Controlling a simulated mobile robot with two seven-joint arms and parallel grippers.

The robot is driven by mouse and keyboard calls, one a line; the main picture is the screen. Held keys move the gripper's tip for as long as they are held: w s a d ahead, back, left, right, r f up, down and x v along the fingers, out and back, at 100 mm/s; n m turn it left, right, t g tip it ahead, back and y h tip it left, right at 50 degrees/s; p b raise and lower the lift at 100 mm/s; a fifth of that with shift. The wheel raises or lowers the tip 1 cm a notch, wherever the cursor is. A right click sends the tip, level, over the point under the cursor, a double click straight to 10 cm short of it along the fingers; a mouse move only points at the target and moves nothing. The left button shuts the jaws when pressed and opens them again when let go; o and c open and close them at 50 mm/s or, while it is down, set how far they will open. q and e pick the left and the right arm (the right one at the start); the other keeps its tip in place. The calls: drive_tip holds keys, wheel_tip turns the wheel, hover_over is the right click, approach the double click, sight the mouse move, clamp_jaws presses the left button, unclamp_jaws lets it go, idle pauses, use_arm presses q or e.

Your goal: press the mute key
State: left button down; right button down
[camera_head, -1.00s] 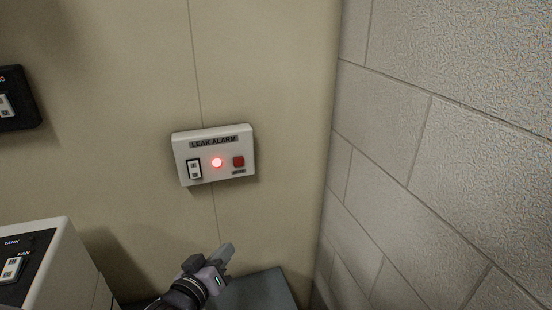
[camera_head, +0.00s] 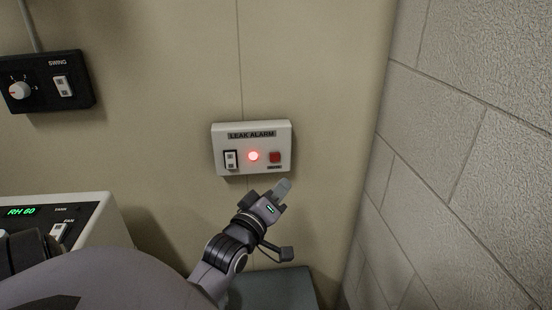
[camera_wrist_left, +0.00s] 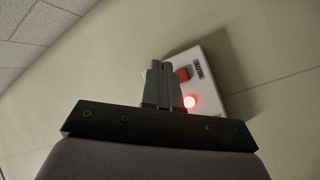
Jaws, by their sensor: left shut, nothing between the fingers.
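The leak alarm box (camera_head: 221,141) is a pale panel on the beige wall. It has a white rocker switch (camera_head: 231,160) on the left, a lit red lamp (camera_head: 253,156) in the middle and a square red key (camera_head: 275,157) on the right, with a small label under it too small to read. My left gripper (camera_head: 284,187) is shut and empty, its tips just below the box under the red key. In the left wrist view the shut fingers (camera_wrist_left: 159,70) point up beside the red key (camera_wrist_left: 183,75) and the glowing lamp (camera_wrist_left: 190,102). My right gripper is not in view.
A black SWING panel (camera_head: 45,84) with a dial and a switch hangs at upper left. A pale unit reading RH 60 (camera_head: 92,209) stands at lower left. A block wall (camera_head: 460,150) closes off the right side. A dark grey surface (camera_head: 280,290) lies below.

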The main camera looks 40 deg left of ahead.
sight(275, 157)
use_arm(q)
drive_tip(key=shift+w+a+b, duration=0.4)
drive_tip(key=shift+w+a, duration=0.5)
drive_tip(key=shift+a, duration=0.2)
drive_tip(key=shift+w+a+b, duration=0.45)
drive_tip(key=shift+w+a, duration=0.45)
drive_tip(key=shift+a, duration=0.25)
drive_tip(key=shift+w+a+b, duration=0.4)
drive_tip(key=shift+w+a, duration=0.5)
drive_tip(key=shift+a, duration=0.2)
drive_tip(key=shift+w+a, duration=0.1)
drive_tip(key=shift+w+a, duration=0.1)
drive_tip(key=shift+a, duration=0.1)
drive_tip(key=shift+w+a, duration=0.35)
drive_tip(key=shift+p, duration=0.3)
drive_tip(key=shift+s+d+p, duration=0.55)
drive_tip(key=shift+s+d, duration=0.05)
drive_tip(key=shift+d, duration=0.05)
